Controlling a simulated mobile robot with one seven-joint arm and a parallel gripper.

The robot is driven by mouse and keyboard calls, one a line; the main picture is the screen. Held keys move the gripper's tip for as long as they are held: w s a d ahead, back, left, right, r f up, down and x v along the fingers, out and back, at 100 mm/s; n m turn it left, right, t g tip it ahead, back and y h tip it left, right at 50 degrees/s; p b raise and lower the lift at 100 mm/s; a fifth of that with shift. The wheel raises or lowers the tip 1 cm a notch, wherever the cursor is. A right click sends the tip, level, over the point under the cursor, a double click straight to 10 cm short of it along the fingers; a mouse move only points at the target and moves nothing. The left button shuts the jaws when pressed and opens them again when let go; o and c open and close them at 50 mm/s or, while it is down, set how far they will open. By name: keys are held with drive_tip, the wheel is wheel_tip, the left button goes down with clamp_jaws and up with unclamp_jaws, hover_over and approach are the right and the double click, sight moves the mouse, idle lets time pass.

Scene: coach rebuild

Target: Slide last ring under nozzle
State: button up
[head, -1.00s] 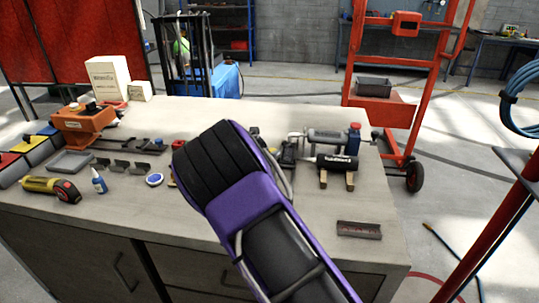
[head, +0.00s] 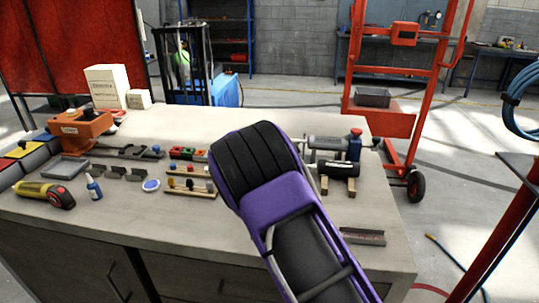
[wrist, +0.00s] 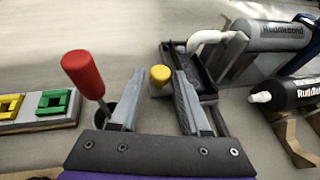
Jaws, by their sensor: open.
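In the wrist view my gripper (wrist: 157,90) is open, with its two grey fingers apart over the bench. A yellow knob (wrist: 160,75) shows between the fingertips, and I see no contact with it. Just beyond the right finger lies a dark tray (wrist: 205,83), with a bent white nozzle (wrist: 208,38) reaching over its far end from a grey cartridge (wrist: 268,35). At the left, square ring-like pieces, one yellow (wrist: 10,107) and one green (wrist: 55,102), sit on a strip. Which piece is the last ring, I cannot tell. In the head view my arm hides the gripper.
A red-handled tool (wrist: 83,72) stands upright close to the left finger. A black cartridge (wrist: 285,94) lies on wooden cradles at the right. In the head view small wooden racks (head: 190,192) stand left of my arm. The bench front (head: 130,215) is clear.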

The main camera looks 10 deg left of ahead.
drive_tip(key=b+v, duration=0.1)
drive_tip(key=v, duration=1.6)
drive_tip(key=shift+s, duration=0.25)
